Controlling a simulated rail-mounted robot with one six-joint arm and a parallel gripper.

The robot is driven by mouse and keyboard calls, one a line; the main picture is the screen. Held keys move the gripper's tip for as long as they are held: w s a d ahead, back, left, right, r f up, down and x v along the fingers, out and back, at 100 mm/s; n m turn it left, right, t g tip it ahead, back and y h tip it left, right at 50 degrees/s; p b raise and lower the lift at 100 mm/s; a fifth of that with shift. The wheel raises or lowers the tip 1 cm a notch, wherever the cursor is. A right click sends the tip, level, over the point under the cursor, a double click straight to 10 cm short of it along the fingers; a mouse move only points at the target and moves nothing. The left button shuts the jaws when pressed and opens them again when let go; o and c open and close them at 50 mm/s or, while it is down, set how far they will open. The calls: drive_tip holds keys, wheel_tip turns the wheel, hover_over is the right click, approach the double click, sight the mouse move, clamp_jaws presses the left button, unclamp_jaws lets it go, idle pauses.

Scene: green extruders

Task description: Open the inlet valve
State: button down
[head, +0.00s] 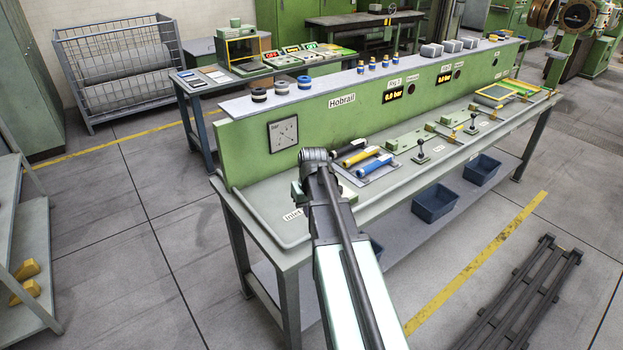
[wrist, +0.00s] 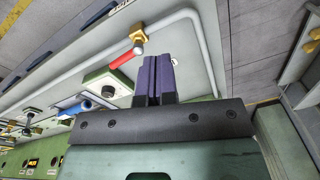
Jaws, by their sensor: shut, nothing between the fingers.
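In the wrist view the inlet valve has a brass body (wrist: 138,33) and a red lever handle (wrist: 122,58). The lever slants from the valve down to the left, over the bench top. My gripper (wrist: 159,59) shows two dark purple fingers pressed together, with nothing between them. In that picture the fingers lie just right of and below the valve, apart from the red lever; their height above the bench is unclear. In the head view the "Inlet" label (head: 292,215) lies at the bench's near left corner. My arm hides the valve and my fingers there.
The green panel (head: 245,150) with a dial stands behind the bench top. A green box with a black knob (wrist: 112,80) is near the lever. Blue and yellow-handled tools (head: 372,165) lie right of my arm. A raised rim (head: 262,236) edges the bench.

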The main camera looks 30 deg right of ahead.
drive_tip(key=w+d+r+n+t, duration=0.1)
drive_tip(key=w+d+r+n, duration=0.1)
drive_tip(key=w+d, duration=0.3)
drive_tip(key=w+d+r+n, duration=0.1)
drive_tip(key=w+d, duration=0.1)
drive_tip(key=d, duration=0.5)
drive_tip(key=shift+n, duration=0.9)
drive_tip(key=f+b, duration=0.8)
drive_tip(key=b, duration=0.1)
drive_tip(key=a+f+b, duration=0.1)
drive_tip(key=f+b, duration=0.3)
drive_tip(key=f, duration=0.1)
drive_tip(key=shift+f, duration=0.1)
